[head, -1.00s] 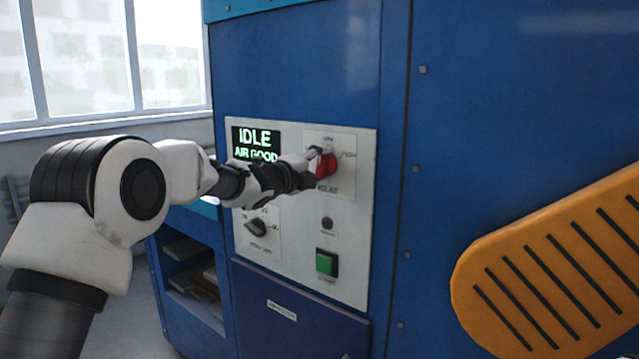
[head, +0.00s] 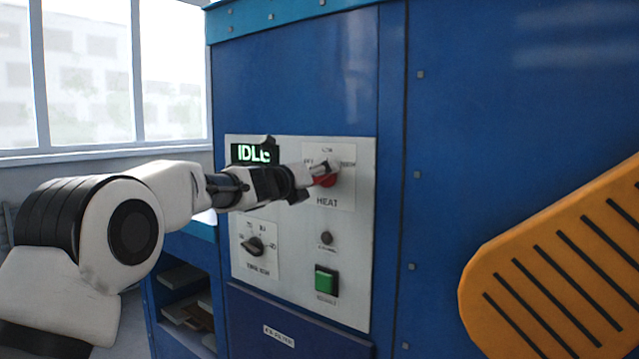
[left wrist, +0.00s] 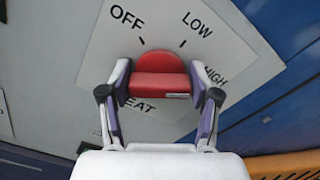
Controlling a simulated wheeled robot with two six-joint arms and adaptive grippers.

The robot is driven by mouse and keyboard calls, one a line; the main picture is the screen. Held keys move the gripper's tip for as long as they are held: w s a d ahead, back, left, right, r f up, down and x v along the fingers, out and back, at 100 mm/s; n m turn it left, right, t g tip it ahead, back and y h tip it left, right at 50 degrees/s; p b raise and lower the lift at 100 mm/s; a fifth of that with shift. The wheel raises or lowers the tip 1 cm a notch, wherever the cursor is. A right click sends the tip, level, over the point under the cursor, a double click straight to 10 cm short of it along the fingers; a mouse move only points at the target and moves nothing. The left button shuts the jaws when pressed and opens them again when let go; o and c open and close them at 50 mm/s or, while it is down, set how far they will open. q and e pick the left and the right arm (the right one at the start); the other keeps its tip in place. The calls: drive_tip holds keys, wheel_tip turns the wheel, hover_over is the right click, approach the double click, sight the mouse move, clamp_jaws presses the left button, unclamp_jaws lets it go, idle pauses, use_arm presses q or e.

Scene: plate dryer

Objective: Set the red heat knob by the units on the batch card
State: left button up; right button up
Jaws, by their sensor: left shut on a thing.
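The red heat knob (head: 325,180) is on the upper right of the light control panel (head: 352,290). In the left wrist view the red knob (left wrist: 160,82) sits between both fingers of my left gripper (left wrist: 160,98), which is shut on it. OFF, LOW and HIGH show around the knob, with tick marks by OFF and LOW. Which mark the knob points at is not clear. In the head view my left gripper (head: 318,176) reaches the knob from the left and partly hides it. The batch card is not clearly seen. My right gripper is not in view.
A display (head: 250,154) reads IDLE, its lower line hidden by my arm. Below are a black selector knob (head: 254,246), a small dark button (head: 326,238) and a green button (head: 326,281). A shelf opening (head: 185,305) is at lower left. A slotted orange part (head: 570,270) stands at right.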

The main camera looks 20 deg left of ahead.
use_arm(q)
drive_tip(key=shift+d+f+m, duration=0.1)
drive_tip(key=shift+f+m, duration=0.2)
drive_tip(key=o, duration=1.2)
drive_tip(key=shift+c, duration=0.2)
drive_tip(key=shift+r, duration=0.1)
drive_tip(key=shift+s+a+r, duration=0.1)
drive_tip(key=shift+s+a, duration=0.15)
drive_tip(key=shift+s, duration=0.25)
drive_tip(key=v, duration=1)
drive_tip(key=shift+s, duration=0.4)
drive_tip(key=shift+a, duration=0.1)
